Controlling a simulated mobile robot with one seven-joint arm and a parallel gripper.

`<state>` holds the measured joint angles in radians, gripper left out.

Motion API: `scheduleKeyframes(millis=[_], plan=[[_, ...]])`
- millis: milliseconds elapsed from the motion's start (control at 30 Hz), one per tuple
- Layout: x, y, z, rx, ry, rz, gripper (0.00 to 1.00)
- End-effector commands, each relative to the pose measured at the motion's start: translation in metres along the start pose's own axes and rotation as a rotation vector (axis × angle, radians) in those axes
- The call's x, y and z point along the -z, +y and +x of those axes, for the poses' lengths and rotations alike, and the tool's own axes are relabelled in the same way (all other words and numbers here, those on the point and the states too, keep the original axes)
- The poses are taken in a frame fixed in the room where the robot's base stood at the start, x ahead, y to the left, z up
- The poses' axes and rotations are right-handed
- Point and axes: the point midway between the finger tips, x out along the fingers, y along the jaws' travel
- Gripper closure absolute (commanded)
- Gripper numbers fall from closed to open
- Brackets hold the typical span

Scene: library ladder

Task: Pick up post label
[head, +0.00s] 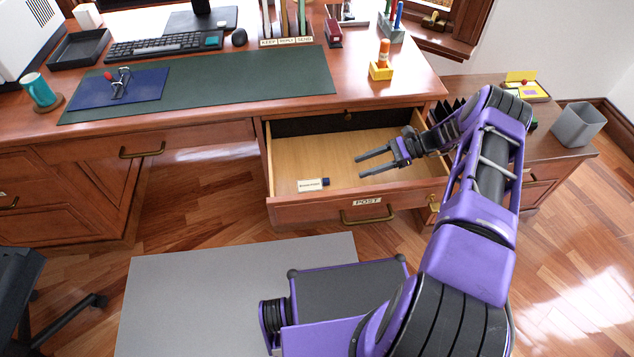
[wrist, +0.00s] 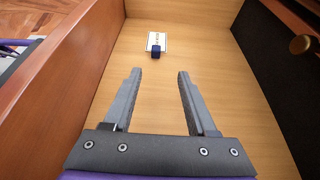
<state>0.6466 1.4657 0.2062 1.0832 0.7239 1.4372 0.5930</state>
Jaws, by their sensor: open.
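A small white label with dark print and a dark blue end (head: 312,184) lies on the floor of the open drawer, at its front left. It shows in the wrist view (wrist: 157,40) near the drawer's end wall, blue end towards me, beyond my fingertips and roughly between their lines. The print is too small to read. My gripper (head: 359,167) is open and empty, over the drawer, to the right of the label and apart from it. Its two fingers (wrist: 159,73) are spread in the wrist view. A plate reading POST (head: 367,202) is on the drawer front.
The wooden drawer (head: 345,145) has raised walls around the label. The desk top above holds a yellow block stamp stand (head: 381,70), a green mat (head: 200,85) and a keyboard (head: 165,46). The drawer floor between gripper and label is clear.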

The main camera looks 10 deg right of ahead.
Motion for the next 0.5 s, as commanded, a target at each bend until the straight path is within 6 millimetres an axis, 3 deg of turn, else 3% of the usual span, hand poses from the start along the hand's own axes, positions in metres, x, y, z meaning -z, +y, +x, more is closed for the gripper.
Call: scheduleKeyframes(millis=[200, 500], plan=[[-0.001, 0.001, 0.042, -0.003, -0.001, 0.001, 0.43], [-0.003, 0.004, 0.065, -0.002, -0.001, 0.001, 0.43]])
